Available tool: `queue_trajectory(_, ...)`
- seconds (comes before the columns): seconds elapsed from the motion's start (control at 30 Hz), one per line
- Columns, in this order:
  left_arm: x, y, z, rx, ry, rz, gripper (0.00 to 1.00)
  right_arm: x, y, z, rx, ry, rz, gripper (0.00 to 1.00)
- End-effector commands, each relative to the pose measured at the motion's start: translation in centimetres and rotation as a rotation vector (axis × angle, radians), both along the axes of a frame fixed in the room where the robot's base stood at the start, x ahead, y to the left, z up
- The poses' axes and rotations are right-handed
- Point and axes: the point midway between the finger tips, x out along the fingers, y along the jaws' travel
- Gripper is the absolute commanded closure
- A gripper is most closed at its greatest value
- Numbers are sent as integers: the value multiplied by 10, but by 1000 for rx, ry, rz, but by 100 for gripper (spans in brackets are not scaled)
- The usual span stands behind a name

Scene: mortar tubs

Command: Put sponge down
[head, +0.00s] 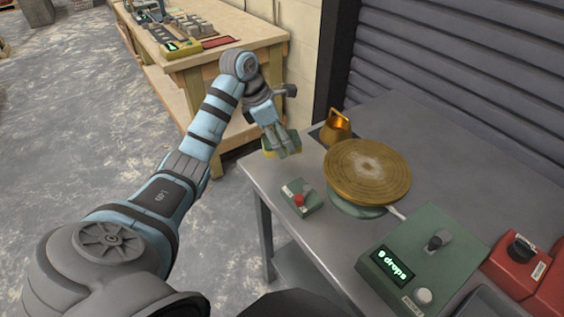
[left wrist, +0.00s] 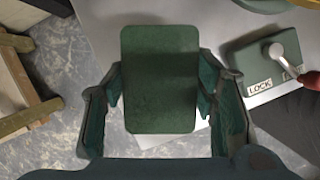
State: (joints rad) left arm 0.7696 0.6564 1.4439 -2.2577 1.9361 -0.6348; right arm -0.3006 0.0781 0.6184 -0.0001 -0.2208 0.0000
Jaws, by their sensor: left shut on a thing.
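The sponge shows in the left wrist view as a dark green rectangle (left wrist: 160,80) between my left gripper's fingers. The gap between sponge and tabletop is hard to judge. My right gripper is not in view.
A round golden-brown wheel (head: 367,172) stands right of the gripper, with a brass-coloured vessel (head: 337,127) behind it. A small green box with a red-knobbed lever (head: 301,197) is in front. A green "9 drops" box (head: 423,255) and red boxes (head: 519,262) are nearer right.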

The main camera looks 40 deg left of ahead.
Motion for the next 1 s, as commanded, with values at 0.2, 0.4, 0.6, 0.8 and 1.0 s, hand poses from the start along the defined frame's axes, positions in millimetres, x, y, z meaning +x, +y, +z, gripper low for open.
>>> queue_trajectory(0.2,0,-1,-35,-2,2,-2,69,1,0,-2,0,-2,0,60)
queue_trajectory(0.4,1,-1,-46,-1,-2,-2,69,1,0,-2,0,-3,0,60)
queue_trajectory(0.6,1,-1,-49,-1,-2,-2,69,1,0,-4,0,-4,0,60)
queue_trajectory(0.8,1,-1,-48,0,-1,-2,27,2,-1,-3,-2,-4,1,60)
queue_trajectory(1.0,1,-1,-48,0,-1,-2,27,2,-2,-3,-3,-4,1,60)
